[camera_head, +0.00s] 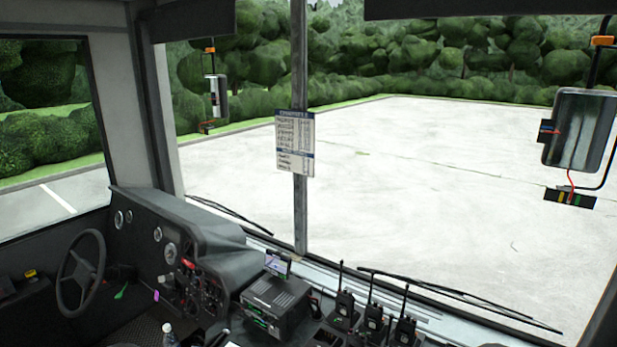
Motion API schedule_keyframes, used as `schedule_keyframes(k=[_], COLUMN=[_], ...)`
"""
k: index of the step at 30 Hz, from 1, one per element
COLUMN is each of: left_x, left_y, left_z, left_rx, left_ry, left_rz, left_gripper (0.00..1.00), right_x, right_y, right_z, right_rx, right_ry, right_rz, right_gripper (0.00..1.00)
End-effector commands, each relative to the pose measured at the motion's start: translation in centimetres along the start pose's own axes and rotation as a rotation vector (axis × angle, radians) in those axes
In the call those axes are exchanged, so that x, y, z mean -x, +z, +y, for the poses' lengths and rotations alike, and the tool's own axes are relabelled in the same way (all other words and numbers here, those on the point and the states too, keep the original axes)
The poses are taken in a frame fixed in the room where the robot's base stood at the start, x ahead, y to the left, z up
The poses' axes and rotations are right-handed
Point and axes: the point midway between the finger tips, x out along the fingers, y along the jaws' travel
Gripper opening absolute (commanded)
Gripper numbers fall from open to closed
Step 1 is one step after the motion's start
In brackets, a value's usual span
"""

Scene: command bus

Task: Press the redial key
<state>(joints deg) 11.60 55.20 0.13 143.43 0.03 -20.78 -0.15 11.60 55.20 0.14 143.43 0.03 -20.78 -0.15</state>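I cannot make out a redial key in the head view; any such key is too small to tell or out of the picture. A black boxy device (273,301) with a small lit screen (277,264) on top stands on the dashboard at the bottom middle. Several black handheld radios with upright antennas stand to its right, one of them a left-hand radio (344,309). Whether any of these carries the key cannot be told. Neither of my grippers can be made out in the view.
A steering wheel (80,272) and an instrument panel (172,250) are at the left. A printed channel card (295,143) hangs on the windshield's centre post (300,215). Outside is an empty paved lot.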

Motion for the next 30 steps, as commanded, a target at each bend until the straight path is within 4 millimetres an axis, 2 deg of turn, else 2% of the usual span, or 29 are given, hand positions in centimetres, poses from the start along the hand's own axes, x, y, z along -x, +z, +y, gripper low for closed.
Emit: schedule_keyframes(k=[1,3,4,30], left_x=[-0.01,-0.01,-0.01,-0.03], left_y=[0.01,0.01,0.01,0.02], left_z=[0.00,0.00,-0.01,-0.01], left_rx=[0.000,0.000,0.000,0.000], left_ry=[0.000,0.000,0.000,0.000], left_rz=[0.000,0.000,0.000,0.000], left_gripper=[0.40,0.40,0.40,0.40], right_x=[-0.01,-0.01,-0.02,-0.03], right_y=[0.01,0.01,0.01,0.01], right_z=[0.00,0.01,0.01,0.01], right_rx=[0.000,0.000,0.000,0.000], right_ry=[0.000,0.000,0.000,0.000], right_rz=[0.000,0.000,0.000,0.000], right_gripper=[0.21,0.01,0.00,0.00])
